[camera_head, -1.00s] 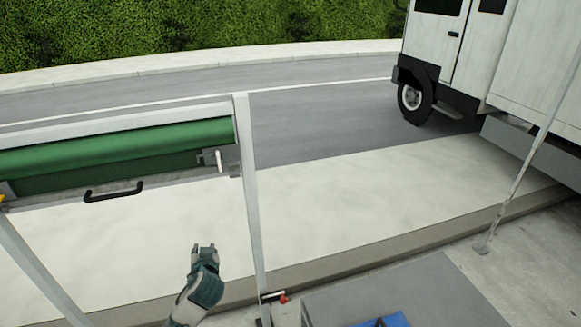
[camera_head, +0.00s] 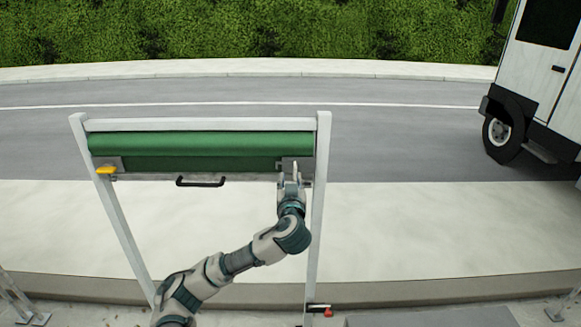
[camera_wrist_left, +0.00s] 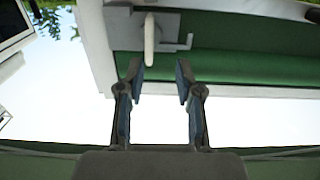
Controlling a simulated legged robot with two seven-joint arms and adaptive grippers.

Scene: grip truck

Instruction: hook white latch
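The white latch (camera_wrist_left: 149,38) is a small upright white lever on a grey plate, with a thin hook-shaped bracket beside it, in the left wrist view. It is mounted at the right end of the green roller (camera_head: 200,142); in the head view my gripper largely covers it. My left gripper (camera_wrist_left: 160,80) is open and empty, its two fingers apart just short of the latch, which lies ahead between them and nearer the left finger. The left gripper also shows in the head view (camera_head: 290,176), at the roller's right end. My right gripper is not in view.
A white frame (camera_head: 321,215) holds the roller, with its right post close to my gripper. A black handle (camera_head: 200,183) and a yellow part (camera_head: 106,170) are to the left. A red-tipped lever (camera_head: 322,310) is low on the right post. A truck (camera_head: 545,70) stands far right.

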